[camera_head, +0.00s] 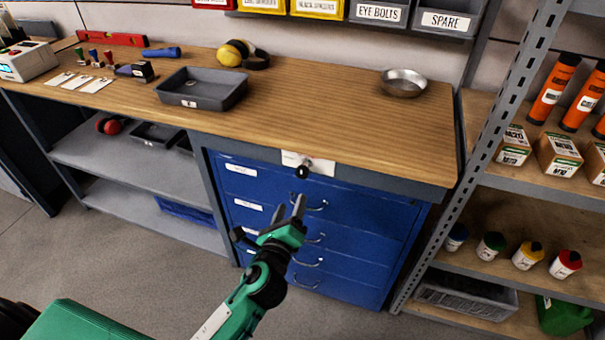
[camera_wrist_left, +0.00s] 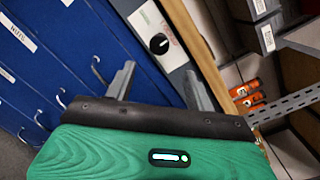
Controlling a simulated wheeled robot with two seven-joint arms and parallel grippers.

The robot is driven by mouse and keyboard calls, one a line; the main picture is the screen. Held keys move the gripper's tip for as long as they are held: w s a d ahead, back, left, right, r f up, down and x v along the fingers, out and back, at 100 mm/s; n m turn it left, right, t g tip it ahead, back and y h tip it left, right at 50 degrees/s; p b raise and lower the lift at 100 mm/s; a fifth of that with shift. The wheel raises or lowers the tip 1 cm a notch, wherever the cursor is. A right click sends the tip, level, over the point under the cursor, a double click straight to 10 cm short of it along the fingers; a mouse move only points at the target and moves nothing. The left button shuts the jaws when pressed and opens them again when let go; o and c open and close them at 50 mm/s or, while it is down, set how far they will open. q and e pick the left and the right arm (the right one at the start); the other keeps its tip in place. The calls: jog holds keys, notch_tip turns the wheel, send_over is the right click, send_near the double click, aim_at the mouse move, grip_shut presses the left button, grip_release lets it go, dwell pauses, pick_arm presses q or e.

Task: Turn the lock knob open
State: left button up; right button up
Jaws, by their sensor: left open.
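The lock knob (camera_head: 303,171) is a small black round knob on a pale plate (camera_head: 322,164) under the front edge of the workbench, above the blue drawers. In the left wrist view the knob (camera_wrist_left: 159,44) shows a white mark on its face and lies beyond the fingers, between their lines. My left gripper (camera_head: 289,209) is open and empty, in front of the drawers and a little below the knob, apart from it. Its two fingers also show in the left wrist view (camera_wrist_left: 156,84). My right gripper is not in view.
The blue drawer cabinet (camera_head: 352,211) has several drawers with metal handles. On the wooden bench top (camera_head: 320,103) are a grey tray (camera_head: 202,103), a metal bowl (camera_head: 403,82) and yellow ear muffs (camera_head: 233,53). A metal shelf post (camera_head: 488,135) rises at the right. The floor before the cabinet is free.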

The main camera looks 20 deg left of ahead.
aim_at(301, 175)
pick_arm(q)
jog(key=w, duration=0.8)
jog(key=w+a, duration=0.1)
jog(key=w, duration=0.4)
jog(key=shift+w+p, duration=0.1)
jog(key=shift+p, duration=0.3)
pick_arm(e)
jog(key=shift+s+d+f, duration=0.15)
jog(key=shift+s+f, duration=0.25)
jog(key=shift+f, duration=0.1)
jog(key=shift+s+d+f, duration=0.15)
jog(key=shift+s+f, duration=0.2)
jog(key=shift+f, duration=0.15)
pick_arm(q)
jog(key=c, duration=0.9)
